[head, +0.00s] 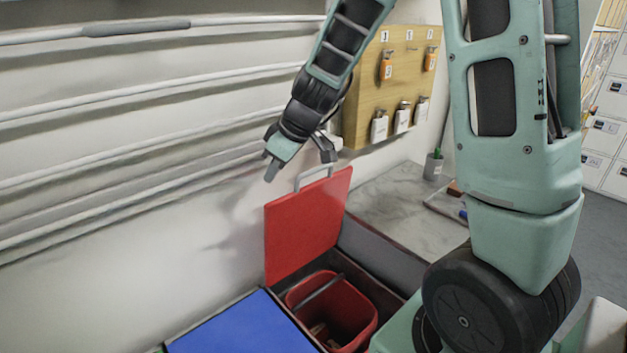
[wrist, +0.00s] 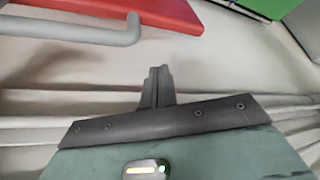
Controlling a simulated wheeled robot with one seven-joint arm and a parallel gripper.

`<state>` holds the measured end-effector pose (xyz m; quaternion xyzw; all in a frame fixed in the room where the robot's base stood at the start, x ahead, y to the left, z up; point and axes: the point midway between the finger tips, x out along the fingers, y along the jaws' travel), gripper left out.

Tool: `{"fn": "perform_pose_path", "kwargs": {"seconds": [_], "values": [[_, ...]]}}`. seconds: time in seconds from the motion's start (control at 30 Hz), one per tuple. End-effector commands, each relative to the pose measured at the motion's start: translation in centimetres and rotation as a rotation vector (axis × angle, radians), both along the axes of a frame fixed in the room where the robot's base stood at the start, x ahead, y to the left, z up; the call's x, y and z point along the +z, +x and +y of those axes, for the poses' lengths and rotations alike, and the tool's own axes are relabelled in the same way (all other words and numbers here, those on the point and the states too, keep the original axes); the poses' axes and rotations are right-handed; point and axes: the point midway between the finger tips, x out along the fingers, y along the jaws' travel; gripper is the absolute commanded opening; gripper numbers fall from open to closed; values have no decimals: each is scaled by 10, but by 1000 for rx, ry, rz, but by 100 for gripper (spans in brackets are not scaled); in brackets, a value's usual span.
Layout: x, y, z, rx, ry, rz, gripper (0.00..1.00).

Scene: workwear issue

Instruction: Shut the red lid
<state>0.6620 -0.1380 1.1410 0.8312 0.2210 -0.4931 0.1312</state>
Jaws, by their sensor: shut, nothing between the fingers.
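The red lid (head: 305,228) stands open, upright against the wall side, above a dark box with a red bucket (head: 350,308) inside. A grey bar handle (head: 313,172) is on the lid's top edge. In the wrist view part of the red lid (wrist: 165,10) shows at the top, with the grey handle (wrist: 80,30) at upper left. My gripper (head: 270,175) is just left of and above the lid's top edge, between lid and wall as far as the head view shows. Its fingers (wrist: 157,85) are together, with nothing between them. I see no contact with the lid.
A closed blue lid (head: 245,328) lies left of the red bucket's opening. Rails (head: 130,98) run along the wall at left. A grey counter (head: 405,205) with a small plant pot (head: 433,165) is at right.

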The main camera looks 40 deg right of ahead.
Motion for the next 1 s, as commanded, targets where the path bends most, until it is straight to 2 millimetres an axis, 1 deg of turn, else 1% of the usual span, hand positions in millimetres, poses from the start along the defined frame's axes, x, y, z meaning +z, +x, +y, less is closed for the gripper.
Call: {"fn": "perform_pose_path", "kwargs": {"seconds": [0.53,1.0], "values": [[-1,0,0,0,0,0,0],[-20,0,0,0,0,0,0]]}}
